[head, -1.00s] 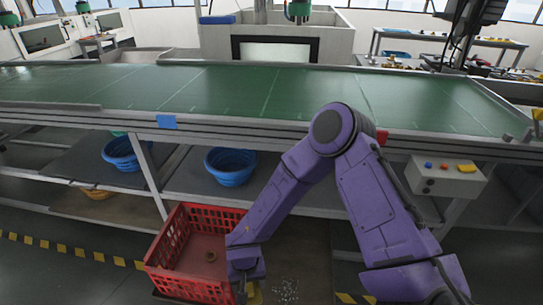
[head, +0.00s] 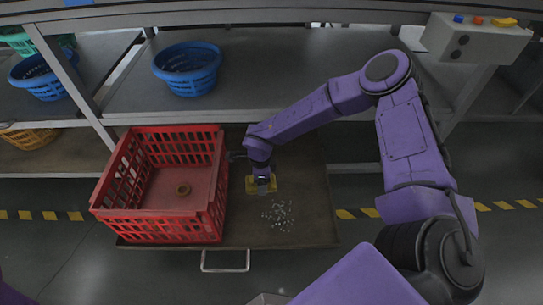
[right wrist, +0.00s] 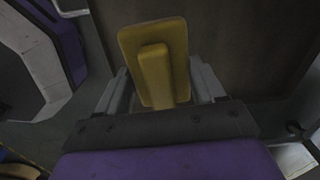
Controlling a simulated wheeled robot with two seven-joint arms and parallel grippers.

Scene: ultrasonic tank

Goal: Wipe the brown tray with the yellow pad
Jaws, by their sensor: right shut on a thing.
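The brown tray (head: 315,205) is a flat dark board low near the floor, with a silver handle at its front edge. A patch of small grey bits (head: 278,215) lies on it, right of the red crate. My right gripper (head: 262,188) is shut on the yellow pad (head: 250,186), over the tray just behind the bits. In the right wrist view the raised grip of the yellow pad (right wrist: 155,75) sits between the fingers. I cannot tell whether the pad touches the tray. My left gripper is not in view.
Blue baskets (head: 188,68) stand on the shelf behind. A control box (head: 475,42) hangs at the upper right.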

